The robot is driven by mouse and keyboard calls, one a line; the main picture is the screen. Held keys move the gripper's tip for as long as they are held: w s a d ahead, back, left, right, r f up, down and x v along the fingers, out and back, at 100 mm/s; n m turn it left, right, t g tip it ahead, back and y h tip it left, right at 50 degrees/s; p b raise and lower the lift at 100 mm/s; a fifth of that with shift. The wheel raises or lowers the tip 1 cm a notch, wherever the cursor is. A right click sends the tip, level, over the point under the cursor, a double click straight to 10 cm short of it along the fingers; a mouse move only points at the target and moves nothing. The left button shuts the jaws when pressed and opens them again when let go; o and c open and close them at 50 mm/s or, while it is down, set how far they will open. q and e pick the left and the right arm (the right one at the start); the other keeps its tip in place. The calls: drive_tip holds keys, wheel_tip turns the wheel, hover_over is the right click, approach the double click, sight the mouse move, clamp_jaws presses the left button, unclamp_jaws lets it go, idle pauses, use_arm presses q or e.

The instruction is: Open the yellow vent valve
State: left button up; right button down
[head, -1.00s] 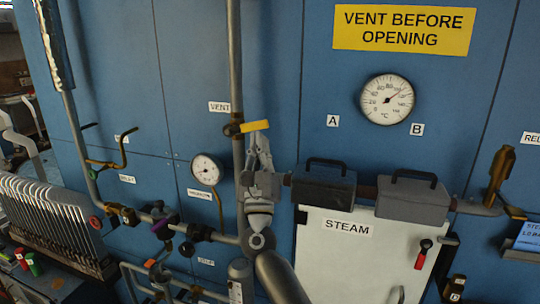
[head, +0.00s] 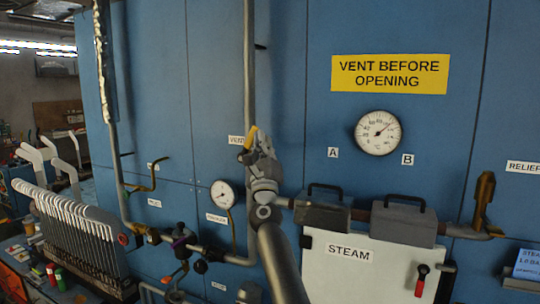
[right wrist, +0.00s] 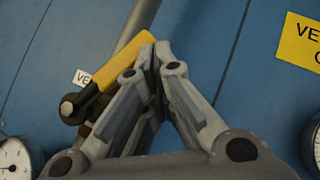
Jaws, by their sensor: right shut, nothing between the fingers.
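The yellow vent valve handle (head: 251,137) is on the vertical grey pipe, beside the VENT label (head: 236,140). It now slants steeply upward, nearly in line with the pipe. In the right wrist view the yellow handle (right wrist: 104,75) runs up from its dark pivot at the left toward the fingertips. My right gripper (head: 264,142) is shut and empty, just right of the handle. In the right wrist view its fingertips (right wrist: 155,52) lie beside the handle's free end; I cannot tell whether they touch. My left gripper is out of view.
A round pressure gauge (head: 223,194) hangs left of my right arm. Grey box-like blocks with handles (head: 322,214) sit on the horizontal pipe at right, above the white STEAM door (head: 345,275). A temperature gauge (head: 378,132) is on the blue panel. Other valves stand lower left.

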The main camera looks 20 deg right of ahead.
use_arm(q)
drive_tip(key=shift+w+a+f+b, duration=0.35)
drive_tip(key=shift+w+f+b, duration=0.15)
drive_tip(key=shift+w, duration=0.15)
use_arm(e)
drive_tip(key=shift+w+a+r, duration=0.35)
drive_tip(key=shift+w+r, duration=0.15)
drive_tip(key=shift+w, duration=0.05)
drive_tip(key=shift+w+a+r, duration=0.35)
drive_tip(key=shift+w+r, duration=0.1)
drive_tip(key=shift+w, duration=0.1)
drive_tip(key=shift+r, duration=0.1)
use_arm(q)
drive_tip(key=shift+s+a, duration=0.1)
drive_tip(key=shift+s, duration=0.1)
